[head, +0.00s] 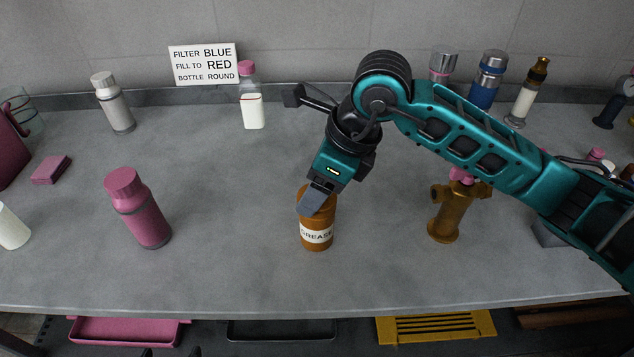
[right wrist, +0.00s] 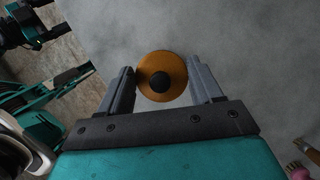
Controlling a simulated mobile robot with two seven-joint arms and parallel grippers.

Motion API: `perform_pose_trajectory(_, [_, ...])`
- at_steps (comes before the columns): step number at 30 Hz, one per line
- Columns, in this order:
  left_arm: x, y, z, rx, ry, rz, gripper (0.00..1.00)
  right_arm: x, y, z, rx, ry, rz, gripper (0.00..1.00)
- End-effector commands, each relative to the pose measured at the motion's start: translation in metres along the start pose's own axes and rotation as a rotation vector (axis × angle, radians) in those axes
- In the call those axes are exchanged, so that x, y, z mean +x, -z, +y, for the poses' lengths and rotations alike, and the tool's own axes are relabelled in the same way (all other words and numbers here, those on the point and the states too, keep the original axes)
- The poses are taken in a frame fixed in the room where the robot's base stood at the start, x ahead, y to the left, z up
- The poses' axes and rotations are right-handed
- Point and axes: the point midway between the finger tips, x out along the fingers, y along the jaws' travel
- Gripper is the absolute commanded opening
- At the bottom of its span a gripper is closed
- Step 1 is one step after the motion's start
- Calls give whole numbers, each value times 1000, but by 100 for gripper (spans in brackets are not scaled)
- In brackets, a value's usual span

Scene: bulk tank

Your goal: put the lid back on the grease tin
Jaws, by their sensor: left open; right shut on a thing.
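The orange-brown grease tin (head: 317,238), with a white GREASE label, stands upright on the grey counter. My right gripper (head: 314,200) points down over its top. In the right wrist view, the round orange lid (right wrist: 175,70) with a black knob sits between the two fingers, which are shut on it. The lid is at the tin's mouth or just above it; the finger hides the join, so I cannot tell if it is seated. Dark fingertips of my left gripper (head: 170,352) show at the bottom edge, apart and empty, away from the tin.
A pink bottle (head: 146,215) stands left of the tin and a brass valve-like fitting (head: 447,218) stands right. More bottles line the back wall beside a sign (head: 205,64). Pink (head: 125,331) and yellow (head: 435,328) trays lie below the front edge. The counter around the tin is clear.

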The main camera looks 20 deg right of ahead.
Motion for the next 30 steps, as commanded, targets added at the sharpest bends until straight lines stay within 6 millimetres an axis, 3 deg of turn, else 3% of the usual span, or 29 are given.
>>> perform_pose_trajectory(30, [2, -8, 1, -1, -1, -6, 82, 3, 1, 0, 0, 0, 0, 36])
